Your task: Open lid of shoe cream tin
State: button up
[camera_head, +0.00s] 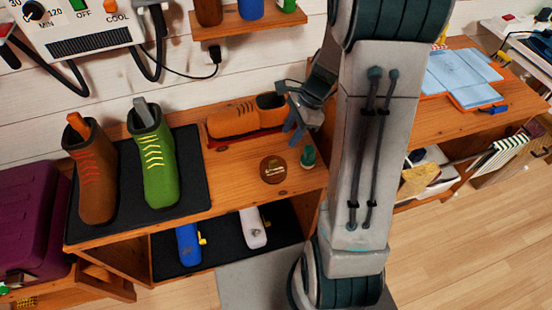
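The shoe cream tin (272,169) is a small round brown tin with a light mark on its top. It lies on the wooden bench top, right of the black mat. I cannot tell whether its lid is loose. My gripper (293,138) points down above and behind the tin, a little to its right and apart from it in the picture. Its dark fingers are small and partly overlap, so their opening is unclear. I see nothing held between them.
A small green-topped object (308,156) stands close right of the tin. A brown boot (96,175) and a green boot (155,165) stand on the black mat (193,165). Bare wood lies in front of the tin.

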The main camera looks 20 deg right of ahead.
aim_at(275, 161)
jog(key=b+x, duration=0.1)
jog(key=x, duration=1.1)
jog(key=shift+d, duration=0.1)
